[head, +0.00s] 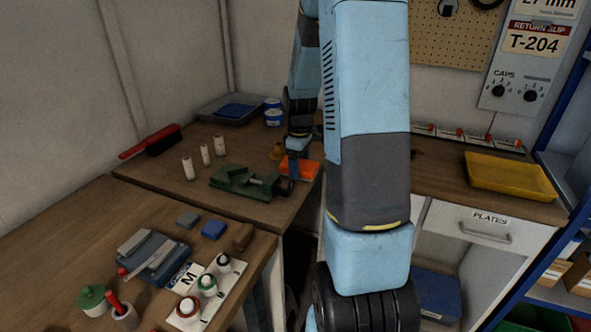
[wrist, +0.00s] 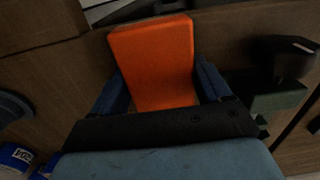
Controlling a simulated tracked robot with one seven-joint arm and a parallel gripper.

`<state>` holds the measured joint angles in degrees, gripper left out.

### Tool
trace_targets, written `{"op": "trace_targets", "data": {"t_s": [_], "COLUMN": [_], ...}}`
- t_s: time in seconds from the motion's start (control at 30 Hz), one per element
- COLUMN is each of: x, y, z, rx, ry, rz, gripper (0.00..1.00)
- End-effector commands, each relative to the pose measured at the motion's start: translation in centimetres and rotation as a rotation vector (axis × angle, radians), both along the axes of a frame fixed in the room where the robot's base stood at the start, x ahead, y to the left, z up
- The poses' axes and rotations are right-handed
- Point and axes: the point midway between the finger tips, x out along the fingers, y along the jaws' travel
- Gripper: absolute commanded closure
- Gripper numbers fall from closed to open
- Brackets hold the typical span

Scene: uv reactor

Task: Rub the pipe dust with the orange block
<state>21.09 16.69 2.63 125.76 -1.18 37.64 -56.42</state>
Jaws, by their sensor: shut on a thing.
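The orange block (head: 303,168) is at the right end of the back-left bench, beside my gripper (head: 291,172). In the wrist view the orange block (wrist: 153,62) sits between the two blue fingers of my gripper (wrist: 160,78), which is shut on it. The block reaches out past the fingertips. I cannot make out a dusty pipe in either view; my arm hides part of the bench behind it.
A green vise (head: 238,181) stands just left of the block; its body also shows at the right of the wrist view (wrist: 278,103). A yellow tray (head: 508,177) lies right.

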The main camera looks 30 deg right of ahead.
Motion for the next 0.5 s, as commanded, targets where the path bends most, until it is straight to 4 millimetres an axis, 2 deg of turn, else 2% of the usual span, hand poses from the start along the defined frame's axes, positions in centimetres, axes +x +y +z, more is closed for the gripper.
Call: {"op": "trace_targets", "data": {"t_s": [0.5], "x": [1.7], "y": [-2.2], "z": [-0.1], "rx": [-0.001], "ry": [-0.001], "rz": [-0.002], "gripper": [0.52]}}
